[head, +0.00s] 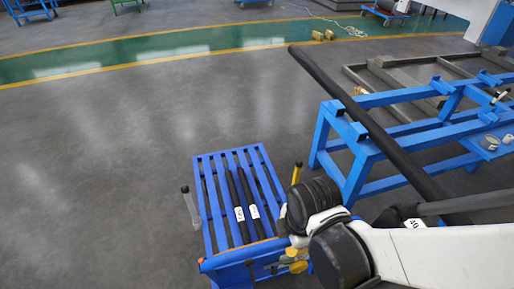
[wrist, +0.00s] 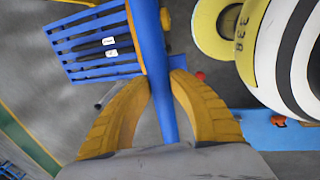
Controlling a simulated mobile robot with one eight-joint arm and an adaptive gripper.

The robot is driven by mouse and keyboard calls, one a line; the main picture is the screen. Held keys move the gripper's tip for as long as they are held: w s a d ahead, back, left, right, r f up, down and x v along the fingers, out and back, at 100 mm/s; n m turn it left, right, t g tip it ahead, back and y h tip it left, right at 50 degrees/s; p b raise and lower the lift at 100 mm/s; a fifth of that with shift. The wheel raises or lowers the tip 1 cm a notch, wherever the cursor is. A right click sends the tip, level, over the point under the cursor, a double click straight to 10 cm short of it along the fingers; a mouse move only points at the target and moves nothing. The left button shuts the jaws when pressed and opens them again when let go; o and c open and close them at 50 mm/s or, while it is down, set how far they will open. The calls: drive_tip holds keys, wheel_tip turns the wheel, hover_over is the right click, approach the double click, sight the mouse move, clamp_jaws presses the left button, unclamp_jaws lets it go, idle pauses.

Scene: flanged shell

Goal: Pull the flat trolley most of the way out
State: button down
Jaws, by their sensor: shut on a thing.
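The flat trolley (head: 212,190) is a blue slatted platform on the grey floor, in the lower middle of the head view. Two black bars with white labels lie on its slats. In the wrist view its deck (wrist: 75,58) shows at the upper left, and a blue bar (wrist: 153,75) of it runs down between my fingers. My gripper (wrist: 155,95) has yellow ribbed fingers, one on each side of this blue bar, shut on it. In the head view my arm hides much of the trolley's near end, and the grip is hard to make out there.
A blue steel frame table (head: 400,115) with a long dark bar (head: 350,105) across it stands right of the trolley. A yellow, white and black banded object (wrist: 285,50) is close on the right in the wrist view. The floor (head: 90,170) left of the trolley is clear.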

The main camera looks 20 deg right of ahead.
drive_tip(key=shift+s, duration=0.15)
drive_tip(key=c, duration=1.2)
unclamp_jaws()
wheel_tip(320, 180, up, 12)
drive_tip(key=s, duration=0.2)
drive_tip(key=shift+s+f, duration=0.15)
